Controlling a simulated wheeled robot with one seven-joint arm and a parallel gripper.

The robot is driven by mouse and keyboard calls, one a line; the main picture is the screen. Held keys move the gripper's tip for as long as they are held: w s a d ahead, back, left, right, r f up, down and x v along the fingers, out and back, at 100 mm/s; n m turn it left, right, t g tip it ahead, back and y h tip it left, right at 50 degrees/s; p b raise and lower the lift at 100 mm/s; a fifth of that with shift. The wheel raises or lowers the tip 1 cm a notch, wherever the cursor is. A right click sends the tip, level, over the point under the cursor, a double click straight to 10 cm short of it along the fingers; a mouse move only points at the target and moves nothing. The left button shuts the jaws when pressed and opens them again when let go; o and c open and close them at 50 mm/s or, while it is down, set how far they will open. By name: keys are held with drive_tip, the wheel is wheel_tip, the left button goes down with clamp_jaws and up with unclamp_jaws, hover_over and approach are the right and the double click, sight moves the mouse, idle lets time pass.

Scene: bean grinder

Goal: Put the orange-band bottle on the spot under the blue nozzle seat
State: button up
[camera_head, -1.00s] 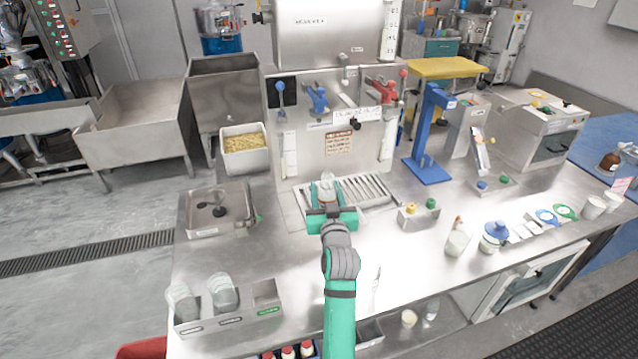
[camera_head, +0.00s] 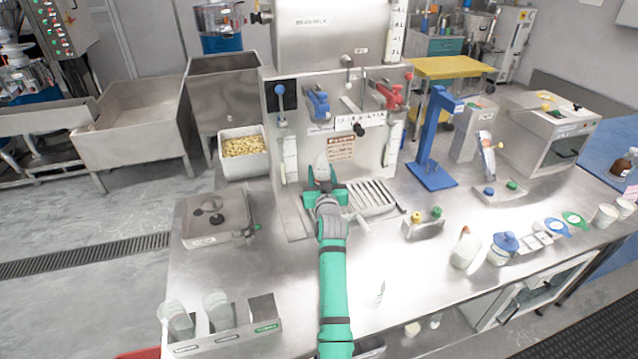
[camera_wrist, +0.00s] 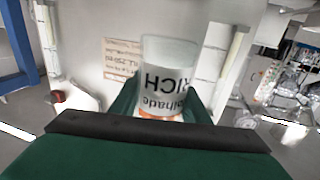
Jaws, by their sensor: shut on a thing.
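My gripper (camera_head: 323,187) is shut on a clear bottle (camera_head: 321,168) in front of the steel machine. In the wrist view the bottle (camera_wrist: 168,65) stands between the fingers with its dark lettering upside down. An orange band (camera_wrist: 160,118) shows low on it, near the fingers. The blue nozzle seat (camera_head: 318,103) is on the machine's front panel, above and slightly left of the bottle. The spot beneath it is partly hidden by my gripper and arm. The bottle's lower part is hidden in the head view.
A slotted drip grate (camera_head: 370,197) lies right of my gripper. A red nozzle seat (camera_head: 388,96) is right of the blue one. A blue stand (camera_head: 432,140) rises further right, and a steel box (camera_head: 212,215) sits left. The counter's middle front is mostly clear.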

drive_tip(key=shift+w+a+f, duration=0.1)
drive_tip(key=shift+w+f, duration=0.35)
drive_tip(key=shift+f, duration=0.6)
drive_tip(key=shift+w+a+f, duration=0.1)
drive_tip(key=shift+w+f, duration=0.35)
drive_tip(key=shift+f, duration=0.55)
drive_tip(key=shift+w+a+f, duration=0.1)
drive_tip(key=shift+w+f, duration=0.35)
drive_tip(key=shift+f, duration=0.6)
drive_tip(key=o, duration=1)
drive_tip(key=shift+f, duration=0.15)
drive_tip(key=s, duration=0.4)
drive_tip(key=s+d, duration=0.1)
drive_tip(key=s, duration=0.7)
drive_tip(key=shift+d, duration=0.2)
